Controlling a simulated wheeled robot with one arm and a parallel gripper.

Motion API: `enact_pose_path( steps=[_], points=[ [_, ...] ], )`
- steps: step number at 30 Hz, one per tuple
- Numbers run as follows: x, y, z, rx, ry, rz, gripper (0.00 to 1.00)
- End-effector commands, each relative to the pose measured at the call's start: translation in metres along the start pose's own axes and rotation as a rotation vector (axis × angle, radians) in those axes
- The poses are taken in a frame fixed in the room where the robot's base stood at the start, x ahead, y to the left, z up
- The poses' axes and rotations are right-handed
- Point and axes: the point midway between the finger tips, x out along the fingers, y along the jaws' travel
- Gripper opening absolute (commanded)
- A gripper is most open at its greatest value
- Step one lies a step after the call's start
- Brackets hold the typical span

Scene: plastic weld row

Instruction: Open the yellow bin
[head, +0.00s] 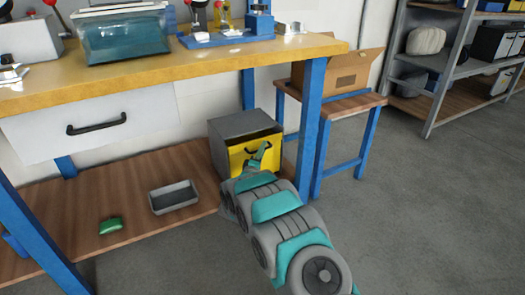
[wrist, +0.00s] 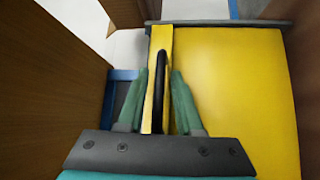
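The yellow bin is a grey box (head: 245,125) with a yellow front (head: 238,160), standing on the low wooden shelf under the workbench. A dark band shows between its grey top and the yellow front in the head view. In the wrist view, yellow surface (wrist: 240,80) fills the right side, and a black handle (wrist: 160,75) stands against a narrower yellow strip. My gripper (wrist: 161,72) has its green fingers on either side of the handle, with gaps visible between fingers and handle. In the head view my gripper (head: 260,152) is at the yellow front and partly covers it.
A grey tray (head: 173,197) and a green object (head: 110,226) lie on the low shelf (head: 140,185). A blue bench leg (head: 312,125) stands close to the right of the bin. A cardboard box (head: 345,70) sits on a side table. Floor is clear at right.

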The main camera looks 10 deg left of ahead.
Motion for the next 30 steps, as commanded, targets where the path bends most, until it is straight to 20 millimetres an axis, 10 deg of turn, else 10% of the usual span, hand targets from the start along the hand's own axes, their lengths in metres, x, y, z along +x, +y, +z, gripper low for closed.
enact_pose_path(
  steps=[9, 30],
  points=[
    [-0.0001, -0.0002, 0.0001, 0.000, 0.000, 0.000, 0.00],
    [-0.0004, -0.0009, 0.0003, -0.001, 0.000, -0.002, 0.00]
  ],
)
